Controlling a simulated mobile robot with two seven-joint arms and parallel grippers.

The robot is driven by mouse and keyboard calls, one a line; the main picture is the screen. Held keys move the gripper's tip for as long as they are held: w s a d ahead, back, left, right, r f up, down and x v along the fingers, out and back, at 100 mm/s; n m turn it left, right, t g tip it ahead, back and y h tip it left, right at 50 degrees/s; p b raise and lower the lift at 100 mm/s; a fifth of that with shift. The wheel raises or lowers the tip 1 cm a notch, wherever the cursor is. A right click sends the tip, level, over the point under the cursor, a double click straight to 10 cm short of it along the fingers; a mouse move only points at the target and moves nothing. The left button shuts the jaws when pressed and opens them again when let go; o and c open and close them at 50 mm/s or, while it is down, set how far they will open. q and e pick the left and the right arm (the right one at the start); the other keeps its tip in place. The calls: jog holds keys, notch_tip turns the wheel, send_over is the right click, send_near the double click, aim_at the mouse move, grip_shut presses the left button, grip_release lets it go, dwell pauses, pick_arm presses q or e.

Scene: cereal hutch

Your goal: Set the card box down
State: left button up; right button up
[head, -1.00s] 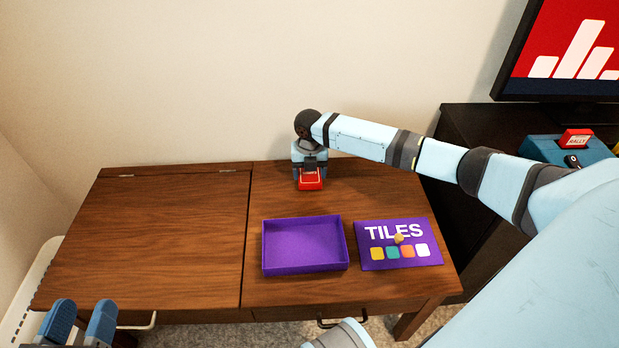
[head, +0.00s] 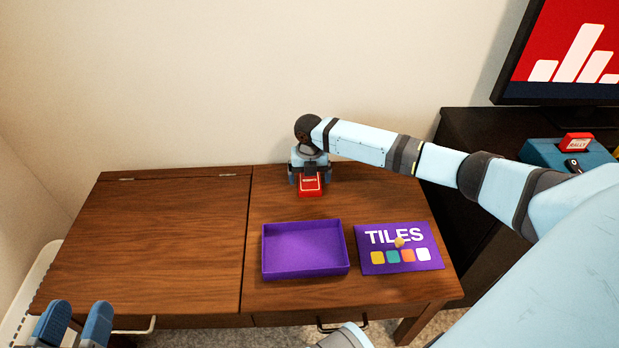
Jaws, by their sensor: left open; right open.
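The red card box (head: 310,187) stands on the wooden table near its back edge, in the head view. My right gripper (head: 309,176) is directly above and around it, pointing down, with its fingers open to either side of the box. The box's far part is hidden by the gripper. My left gripper (head: 75,325) is at the bottom left corner, open and empty, in front of the table's front edge.
An open purple tray (head: 347,262) and a purple TILES lid (head: 375,268) with a small knob lie on the table (head: 150,240) in front of the box. The left half of the tabletop is clear. A dark cabinet with a monitor (head: 560,70) and a blue box (head: 540,151) stands at right.

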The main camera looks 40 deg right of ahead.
aim_at(310, 180)
pick_arm(q)
jog(key=s+n+p, duration=0.1)
jog(key=p, duration=0.1)
jog(key=s+d+r+n+p, duration=0.1)
jog(key=p, duration=0.1)
jog(key=shift+s+d+n+g, duration=0.1)
jog(key=shift+n+g, duration=0.3)
pick_arm(e)
notch_tip(310, 180, up, 11)
jog(key=shift+r, duration=0.15)
pick_arm(q)
jog(key=shift+r, duration=0.1)
